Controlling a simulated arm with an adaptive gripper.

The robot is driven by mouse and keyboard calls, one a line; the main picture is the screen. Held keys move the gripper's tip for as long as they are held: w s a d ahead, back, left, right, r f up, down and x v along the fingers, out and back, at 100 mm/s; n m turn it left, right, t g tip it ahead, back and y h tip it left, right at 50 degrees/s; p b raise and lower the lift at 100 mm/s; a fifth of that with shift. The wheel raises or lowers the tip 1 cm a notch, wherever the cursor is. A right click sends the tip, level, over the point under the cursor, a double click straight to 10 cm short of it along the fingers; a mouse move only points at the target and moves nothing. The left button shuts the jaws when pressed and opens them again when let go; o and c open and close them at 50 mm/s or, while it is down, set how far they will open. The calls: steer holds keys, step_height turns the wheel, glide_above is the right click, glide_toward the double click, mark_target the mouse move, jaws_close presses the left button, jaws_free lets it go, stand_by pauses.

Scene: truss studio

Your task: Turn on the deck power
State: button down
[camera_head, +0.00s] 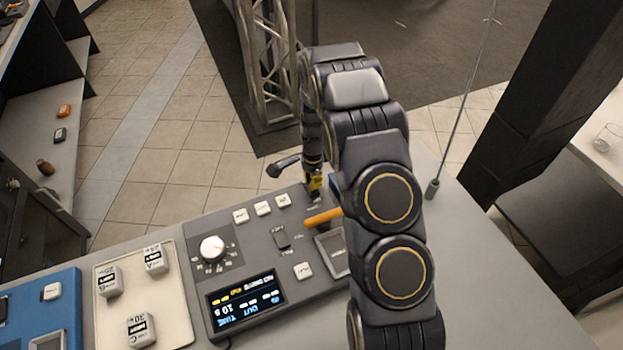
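The grey deck (238,251) stands on the table with a lit display (245,302), a white round knob (212,247) and several white buttons. A small dark switch (281,238) sits in its middle. An orange bar (323,217) lies at its back right, close to my gripper. My gripper (314,192) points down at the deck's back right edge, just behind the orange bar. Its fingertips are small and partly hidden, so I cannot tell whether they are open or touching anything. My arm covers the deck's right side. No label marking the power control is readable.
A cream tray (174,318) with several light cubes is left of the deck, and a blue unit (73,300) is further left. A thin rod on a small base (432,189) stands at the table's back right. A truss (268,60) rises behind. The table's right is clear.

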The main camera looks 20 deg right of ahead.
steer(key=shift+s, duration=0.15)
steer(key=shift+s+r, duration=0.25)
steer(key=shift+s, duration=0.4)
step_height(320, 180, up, 14)
steer(key=w, duration=0.1)
steer(key=shift+w, duration=0.35)
stand_by(0.5)
